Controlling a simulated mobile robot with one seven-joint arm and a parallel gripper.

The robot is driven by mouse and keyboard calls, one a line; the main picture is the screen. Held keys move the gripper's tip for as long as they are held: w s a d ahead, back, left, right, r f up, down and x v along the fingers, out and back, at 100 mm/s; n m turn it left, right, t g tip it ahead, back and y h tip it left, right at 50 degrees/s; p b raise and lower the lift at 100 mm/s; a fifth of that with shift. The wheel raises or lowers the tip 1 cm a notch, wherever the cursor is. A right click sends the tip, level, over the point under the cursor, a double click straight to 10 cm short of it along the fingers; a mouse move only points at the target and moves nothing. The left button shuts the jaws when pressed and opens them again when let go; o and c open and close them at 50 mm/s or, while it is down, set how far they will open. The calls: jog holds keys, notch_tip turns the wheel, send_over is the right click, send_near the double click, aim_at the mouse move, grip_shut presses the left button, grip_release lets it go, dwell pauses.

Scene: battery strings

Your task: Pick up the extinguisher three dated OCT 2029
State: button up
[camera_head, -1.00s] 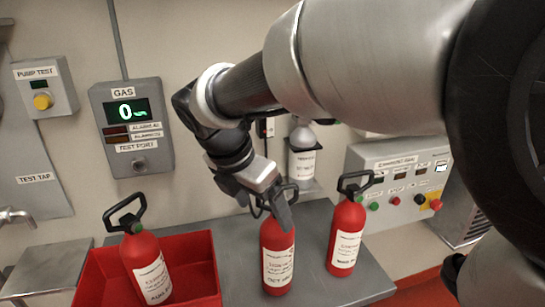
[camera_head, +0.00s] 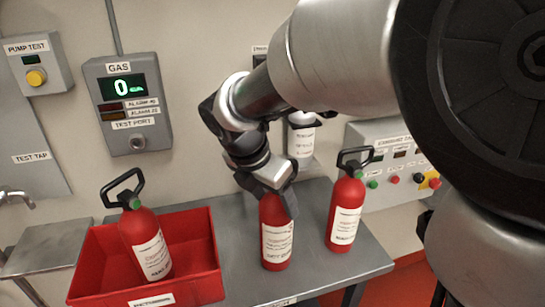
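Three red extinguishers with white labels show in the head view. The middle extinguisher (camera_head: 276,240) stands upright on the grey bench; its lowest label line seems to begin with OCT, the rest is too small to read. My gripper (camera_head: 284,204) is at its top, with a finger in front of its neck. The gripper hides its handle, and I cannot tell whether the fingers are closed on it. The right extinguisher (camera_head: 345,215) stands apart on the bench, its black handle up. The left extinguisher (camera_head: 145,243) stands slightly tilted in a red crate (camera_head: 205,285).
A control box (camera_head: 400,160) with coloured buttons is at the right. The gas panel (camera_head: 128,105) and pump test box (camera_head: 36,66) are on the wall. The bench front (camera_head: 330,275) is clear.

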jog(key=c, duration=1.4)
jog(key=shift+w+r, duration=0.15)
jog(key=shift+r, duration=0.05)
grip_shut()
